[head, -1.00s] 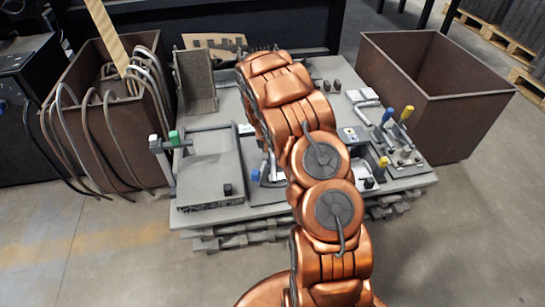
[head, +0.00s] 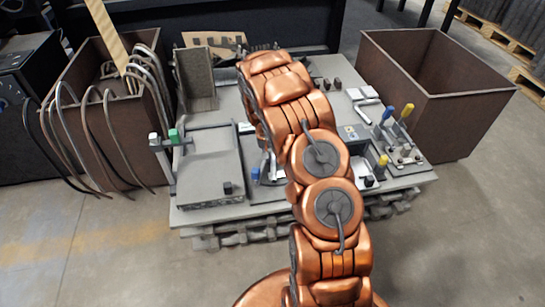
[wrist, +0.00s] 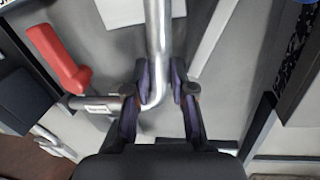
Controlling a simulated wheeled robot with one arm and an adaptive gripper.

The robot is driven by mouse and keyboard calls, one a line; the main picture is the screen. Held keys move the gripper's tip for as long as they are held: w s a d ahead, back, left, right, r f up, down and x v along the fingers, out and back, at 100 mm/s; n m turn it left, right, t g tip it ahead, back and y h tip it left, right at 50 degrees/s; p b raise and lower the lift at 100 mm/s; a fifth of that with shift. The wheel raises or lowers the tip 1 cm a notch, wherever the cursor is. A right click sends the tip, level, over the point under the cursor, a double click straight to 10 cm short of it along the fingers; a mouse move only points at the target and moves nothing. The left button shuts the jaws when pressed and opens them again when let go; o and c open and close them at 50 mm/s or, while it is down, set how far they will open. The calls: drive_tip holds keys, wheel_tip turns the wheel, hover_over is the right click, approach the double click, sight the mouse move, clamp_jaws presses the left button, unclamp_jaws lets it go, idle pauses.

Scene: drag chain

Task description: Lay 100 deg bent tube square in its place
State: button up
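A shiny bent metal tube (wrist: 159,35) runs down from the top of the wrist view. Its bend (wrist: 153,100) lies between the fingers of my gripper (wrist: 161,85). The purple finger pads sit close against both sides of the tube, and the gripper looks shut on it. The tube's far end is out of the wrist view. In the head view my arm hides the gripper and the held tube. Where the tube's place is cannot be told from these frames.
A red-handled clamp (wrist: 60,60) is close left of the fingers. The grey worktable (head: 330,70) bears fixtures, including blue and yellow handled clamps (head: 405,111) at right. A brown bin with bent tubes (head: 100,105) stands left; an empty-looking brown bin (head: 460,105) stands right.

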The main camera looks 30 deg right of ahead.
drive_tip(key=o, duration=0.4)
drive_tip(key=shift+w+a, duration=0.1)
drive_tip(key=shift+a, duration=0.05)
drive_tip(key=r, duration=0.4)
drive_tip(key=a+r, duration=0.1)
drive_tip(key=r, duration=0.3)
drive_tip(key=w+r, duration=0.1)
drive_tip(key=r, duration=0.2)
drive_tip(key=shift+a+r, duration=0.25)
drive_tip(key=shift+r, duration=0.15)
